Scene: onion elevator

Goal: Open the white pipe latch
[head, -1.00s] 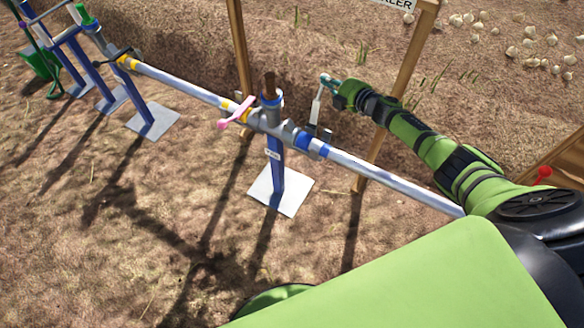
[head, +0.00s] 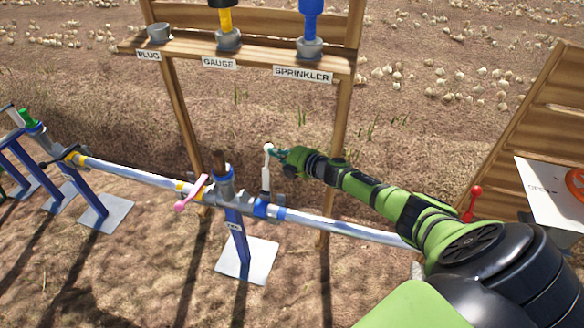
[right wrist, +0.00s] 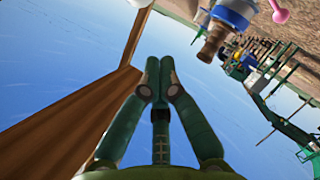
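The white pipe latch (head: 266,172) stands upright on the grey and blue pipe joint, its rounded top raised above the pipe. My right gripper (head: 277,154) is beside the latch's top, on its right; whether they touch is unclear. In the right wrist view, the fingers of my right gripper (right wrist: 160,72) are together, with nothing visible between them. A small white piece (right wrist: 140,3), possibly the latch, shows at that view's top edge. The silver pipe (head: 330,227) runs past the blue collar (head: 262,208). My left gripper is not in view.
A pink latch (head: 192,193) sits left of the brown-topped vertical fitting (head: 220,165). A red-knobbed lever (head: 474,200) and a white panel (head: 550,190) are at right.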

